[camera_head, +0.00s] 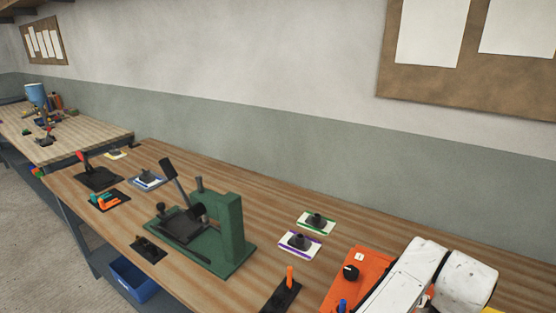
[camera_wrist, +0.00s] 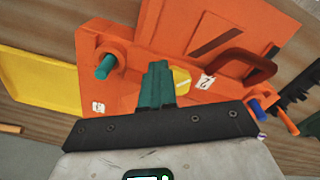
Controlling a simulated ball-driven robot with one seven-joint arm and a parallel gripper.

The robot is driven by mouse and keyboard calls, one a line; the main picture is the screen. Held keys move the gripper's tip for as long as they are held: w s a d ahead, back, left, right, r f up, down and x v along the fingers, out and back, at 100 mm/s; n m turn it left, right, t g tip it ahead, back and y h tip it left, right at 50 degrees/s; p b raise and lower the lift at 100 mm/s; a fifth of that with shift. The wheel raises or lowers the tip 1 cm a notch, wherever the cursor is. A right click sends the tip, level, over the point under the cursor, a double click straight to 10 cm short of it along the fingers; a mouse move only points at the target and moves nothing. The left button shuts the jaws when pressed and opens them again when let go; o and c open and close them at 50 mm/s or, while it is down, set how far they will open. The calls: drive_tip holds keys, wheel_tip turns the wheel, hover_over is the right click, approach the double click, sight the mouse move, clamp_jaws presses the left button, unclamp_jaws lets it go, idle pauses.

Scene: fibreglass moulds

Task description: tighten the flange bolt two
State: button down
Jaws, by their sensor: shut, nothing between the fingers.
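An orange mould (camera_head: 368,265) stands at the front right of the bench, partly hidden behind my white arm. It bears a white label reading 1, a black knob (camera_head: 350,272) and a blue bolt (camera_head: 342,304). In the wrist view the orange mould (camera_wrist: 130,90) fills the middle. A teal bolt (camera_wrist: 104,66) stands at its left, and a blue bolt (camera_wrist: 257,105) at its right edge. A white label (camera_wrist: 207,82) carries a figure that I cannot read surely. My gripper (camera_wrist: 158,68) is shut and empty, over the orange flange, apart from the teal bolt. Which bolt is two is unclear.
A green press (camera_head: 225,235) with a black lever stands mid-bench. Small dark parts on cards (camera_head: 300,244) lie right of it. An orange-handled tool (camera_head: 290,275) is near the front edge. A yellow sheet (camera_wrist: 40,80) lies left of the mould.

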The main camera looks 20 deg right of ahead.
drive_tip(key=shift+a+f+y, duration=0.3)
drive_tip(key=shift+a+f, duration=0.25)
drive_tip(key=shift+f, duration=0.15)
drive_tip(key=shift+w+a+p, duration=0.45)
drive_tip(key=shift+a+p, duration=0.35)
drive_tip(key=shift+s+a, duration=0.1)
drive_tip(key=shift+s, duration=0.2)
drive_tip(key=shift+w+a+r+p, duration=0.1)
drive_tip(key=shift+a+r+p, duration=0.05)
drive_tip(key=shift+r+p, duration=0.45)
drive_tip(key=shift+w+a+r+p, duration=0.1)
drive_tip(key=shift+a+r+p, duration=0.05)
drive_tip(key=shift+r+p, duration=0.45)
drive_tip(key=r, duration=0.4)
drive_tip(key=shift+s+d, duration=0.1)
drive_tip(key=shift+d, duration=0.2)
